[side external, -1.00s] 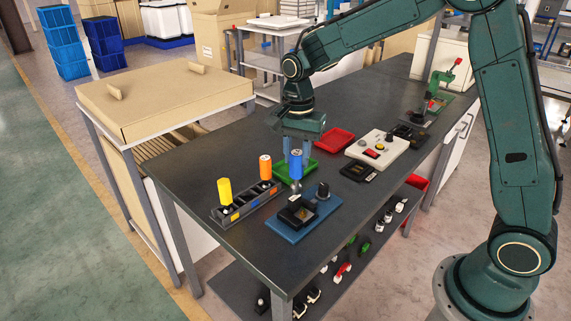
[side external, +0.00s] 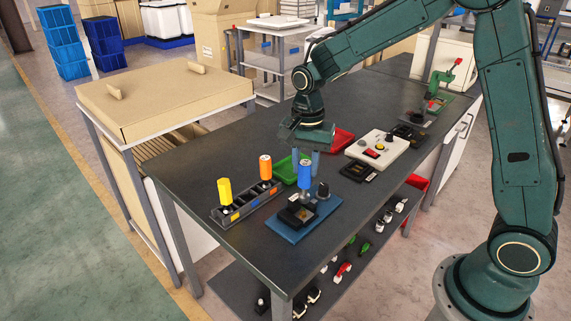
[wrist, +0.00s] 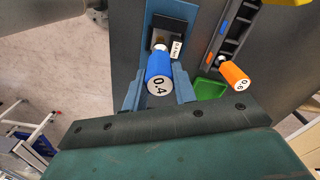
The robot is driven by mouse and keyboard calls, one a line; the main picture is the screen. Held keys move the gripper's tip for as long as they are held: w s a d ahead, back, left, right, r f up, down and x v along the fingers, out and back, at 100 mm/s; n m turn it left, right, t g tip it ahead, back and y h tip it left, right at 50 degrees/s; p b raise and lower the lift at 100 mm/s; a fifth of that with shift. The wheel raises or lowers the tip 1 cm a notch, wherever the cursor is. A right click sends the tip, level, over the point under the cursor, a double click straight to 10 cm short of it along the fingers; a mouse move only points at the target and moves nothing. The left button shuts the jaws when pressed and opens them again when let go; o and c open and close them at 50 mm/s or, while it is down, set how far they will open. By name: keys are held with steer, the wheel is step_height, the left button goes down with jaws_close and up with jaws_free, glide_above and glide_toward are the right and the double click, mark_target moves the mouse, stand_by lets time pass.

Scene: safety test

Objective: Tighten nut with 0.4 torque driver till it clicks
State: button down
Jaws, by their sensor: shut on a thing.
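The blue torque driver (side external: 305,175) carries the mark 0.4 on its end in the wrist view (wrist: 158,74). It stands about upright over the black fixture (side external: 297,213) on a blue base plate (side external: 285,228). My gripper (side external: 305,162) is shut on the blue driver's handle, a finger on each side. A label (wrist: 177,48) stands beside the driver's tip in the wrist view. The nut is hidden, and I cannot tell whether the tip touches it.
A rack (side external: 228,217) to the left holds a yellow driver (side external: 224,191) and an orange driver (side external: 265,167), marked 0.6 in the wrist view. A green tray (side external: 284,172) and a red tray (side external: 342,141) lie behind. The bench's front left is clear.

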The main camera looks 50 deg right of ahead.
mark_target(305, 181)
steer(key=shift+f, duration=1.35)
steer(key=shift+f, duration=1.1)
stand_by(1.8)
